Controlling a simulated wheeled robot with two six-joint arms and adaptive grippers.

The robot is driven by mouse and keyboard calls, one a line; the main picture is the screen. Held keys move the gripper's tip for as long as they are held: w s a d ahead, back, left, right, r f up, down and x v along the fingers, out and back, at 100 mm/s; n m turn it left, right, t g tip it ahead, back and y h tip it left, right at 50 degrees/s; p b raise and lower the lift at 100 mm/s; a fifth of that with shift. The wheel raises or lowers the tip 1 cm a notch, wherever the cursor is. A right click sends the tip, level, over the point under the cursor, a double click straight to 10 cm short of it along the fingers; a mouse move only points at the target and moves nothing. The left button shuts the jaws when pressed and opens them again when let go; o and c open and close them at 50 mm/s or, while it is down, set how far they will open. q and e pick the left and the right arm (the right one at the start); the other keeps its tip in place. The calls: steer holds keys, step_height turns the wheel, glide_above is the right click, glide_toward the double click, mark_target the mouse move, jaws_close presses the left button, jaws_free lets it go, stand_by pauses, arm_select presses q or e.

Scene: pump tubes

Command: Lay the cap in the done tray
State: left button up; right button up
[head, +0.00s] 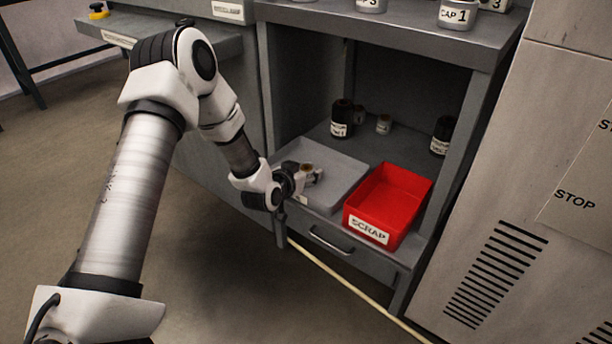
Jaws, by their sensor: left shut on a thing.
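My left gripper (308,176) reaches into the lower shelf of the grey cabinet, at the near left part of the grey tray (343,168). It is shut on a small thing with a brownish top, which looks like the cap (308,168). The gripper's fingers hide much of it. I cannot tell whether the cap touches the tray floor. The tray's front label is mostly hidden by the gripper, so I cannot read it. My right gripper is not in view.
A red bin (392,196) marked SCRAP stands right beside the grey tray. The shelf above (385,28) holds labelled caps, including CAP 1 (457,14). A drawer handle (331,241) is below.

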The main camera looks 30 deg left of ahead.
arm_select(q)
steer(key=shift+f, duration=0.1)
steer(key=o, duration=1.4)
steer(key=shift+c, duration=0.2)
steer(key=shift+s+r+p, duration=0.3)
steer(key=shift+r, duration=0.1)
steer(key=a+p+v, duration=0.1)
steer(key=p+v, duration=0.4)
steer(key=v, duration=0.6)
steer(key=s+d+f+g+h, duration=0.2)
steer(key=s+d+f+g, duration=0.5)
steer(key=s+d+f, duration=0.6)
steer(key=s+f+g, duration=0.3)
steer(key=s, duration=0.4)
steer(key=s+d+f+g, duration=0.1)
steer(key=s+f+g, duration=0.2)
steer(key=s, duration=0.4)
steer(key=shift+s+f+g+y, duration=0.4)
steer(key=shift+f, duration=0.05)
